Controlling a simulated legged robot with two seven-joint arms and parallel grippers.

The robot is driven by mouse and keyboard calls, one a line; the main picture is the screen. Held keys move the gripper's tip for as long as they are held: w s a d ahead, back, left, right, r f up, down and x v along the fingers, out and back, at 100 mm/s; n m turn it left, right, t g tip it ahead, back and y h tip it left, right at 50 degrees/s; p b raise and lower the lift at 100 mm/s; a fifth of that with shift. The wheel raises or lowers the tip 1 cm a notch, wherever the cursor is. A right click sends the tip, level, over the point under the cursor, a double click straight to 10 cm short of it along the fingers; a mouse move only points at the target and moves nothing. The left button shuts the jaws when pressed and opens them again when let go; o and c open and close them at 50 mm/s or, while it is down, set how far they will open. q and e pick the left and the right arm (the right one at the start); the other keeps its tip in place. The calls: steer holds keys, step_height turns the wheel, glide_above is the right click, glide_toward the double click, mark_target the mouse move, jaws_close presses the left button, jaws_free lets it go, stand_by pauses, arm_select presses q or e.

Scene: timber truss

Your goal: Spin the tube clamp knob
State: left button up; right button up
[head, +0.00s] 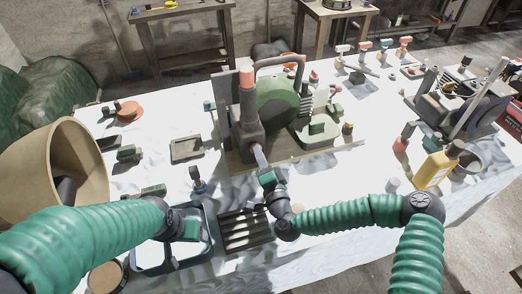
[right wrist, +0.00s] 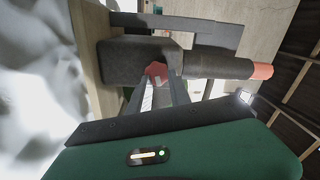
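The tube clamp is a dark block (head: 247,146) with an upright tube tipped orange-red (head: 247,78), at the front of the green machine. In the right wrist view the dark block (right wrist: 120,62) and its tube (right wrist: 215,65) lie sideways. The small red knob (right wrist: 156,71) is on the block's near face. My right gripper (right wrist: 160,80) has its fingers close together on both sides of the knob and looks shut on it. In the head view my right gripper (head: 258,153) meets the block. My left gripper (head: 190,229) is over a tray; its fingers are unclear.
The green machine (head: 278,100) stands on a wooden base board behind the clamp. A blue-rimmed tray (head: 205,262) and a dark slotted tray (head: 235,232) are at the front. A tan tub (head: 90,160) is at left. A yellow bottle (head: 436,171) and a grinder-like machine are at right.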

arm_select(q)
steer(key=shift+w, duration=0.1)
arm_select(e)
steer(key=shift+a+f, duration=0.1)
steer(key=shift+f, duration=0.1)
steer(key=shift+s+f, duration=0.1)
steer(key=shift+f, duration=0.05)
steer(key=shift+s+a+f, duration=0.1)
steer(key=shift+a+f, duration=0.1)
steer(key=shift+f, duration=0.25)
arm_select(q)
steer(key=w+a, duration=0.2)
steer(key=shift+w+f+p, duration=0.3)
steer(key=shift+w+f, duration=0.05)
steer(key=shift+w+a, duration=0.1)
steer(key=shift+a, duration=0.05)
steer(key=shift+s+d+r, duration=0.25)
steer(key=shift+d, duration=0.3)
arm_select(e)
steer(key=shift+d+v, duration=0.2)
steer(key=shift+v, duration=0.75)
steer(key=shift+d+v, duration=0.2)
steer(key=shift+v, duration=0.7)
